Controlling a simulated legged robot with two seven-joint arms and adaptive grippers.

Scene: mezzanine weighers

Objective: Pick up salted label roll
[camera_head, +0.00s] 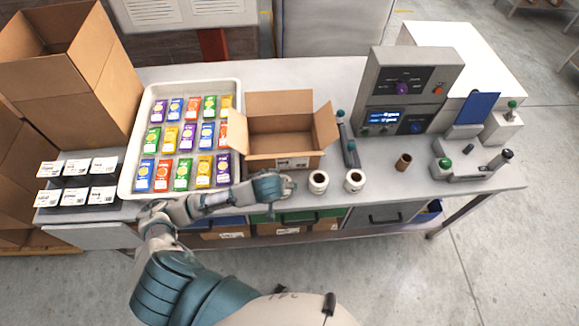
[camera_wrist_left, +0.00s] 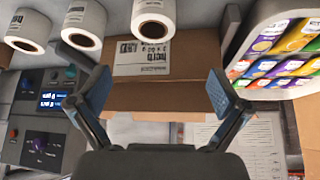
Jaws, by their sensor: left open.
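Two white label rolls stand upright near the table's front edge in the head view, a left one (camera_head: 318,182) and a right one (camera_head: 354,181). In the left wrist view three rolls show along the top: one (camera_wrist_left: 27,30), a second (camera_wrist_left: 83,23) and a third (camera_wrist_left: 153,18) closest to the jaws' midline. I cannot tell which roll is salted. My left gripper (camera_head: 275,186) is just left of the rolls in the head view and covers part of that area. In the wrist view its jaws (camera_wrist_left: 160,91) are open and empty. My right gripper is out of view.
An open cardboard box (camera_head: 281,149) stands behind the rolls. A white tray (camera_head: 127,177) of colourful packets is left of it. A grey control unit (camera_head: 403,90) and a brown core (camera_head: 403,162) are to the right. Black label blocks (camera_head: 77,181) sit at the left.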

